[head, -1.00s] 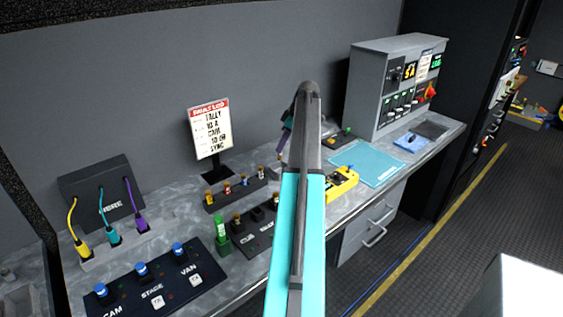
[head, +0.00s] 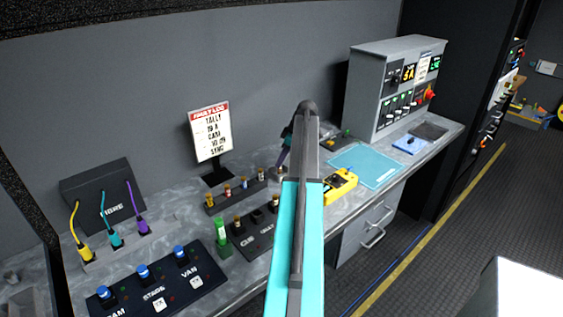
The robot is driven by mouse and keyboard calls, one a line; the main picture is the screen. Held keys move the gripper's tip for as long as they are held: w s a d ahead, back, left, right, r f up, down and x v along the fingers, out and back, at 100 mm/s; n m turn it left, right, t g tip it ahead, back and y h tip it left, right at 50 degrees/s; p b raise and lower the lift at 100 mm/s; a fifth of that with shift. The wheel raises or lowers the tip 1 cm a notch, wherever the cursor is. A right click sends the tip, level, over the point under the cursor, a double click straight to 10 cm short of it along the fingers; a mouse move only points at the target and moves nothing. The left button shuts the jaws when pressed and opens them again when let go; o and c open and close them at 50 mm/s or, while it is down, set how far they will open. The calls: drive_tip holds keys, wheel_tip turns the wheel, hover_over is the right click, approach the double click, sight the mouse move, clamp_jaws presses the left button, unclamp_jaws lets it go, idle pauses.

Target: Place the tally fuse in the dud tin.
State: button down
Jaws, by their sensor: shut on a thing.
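My gripper (head: 281,163) is mostly hidden behind my own arm, low over the bench to the right of the fuse rack. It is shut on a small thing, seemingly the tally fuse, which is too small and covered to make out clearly.
A rack of several fuses (head: 235,195) and a black fuse panel (head: 240,241) stand left of my arm, with a green tester (head: 221,238). A fault log sign (head: 210,134) stands behind. A yellow meter (head: 341,185) and teal mat (head: 366,165) lie right.

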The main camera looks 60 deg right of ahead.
drive_tip(key=shift+f, duration=0.7)
drive_tip(key=shift+f, duration=0.1)
drive_tip(key=c, duration=1.7)
unclamp_jaws()
drive_tip(key=shift+b+v, duration=1.35)
drive_tip(key=shift+v, duration=4.8)
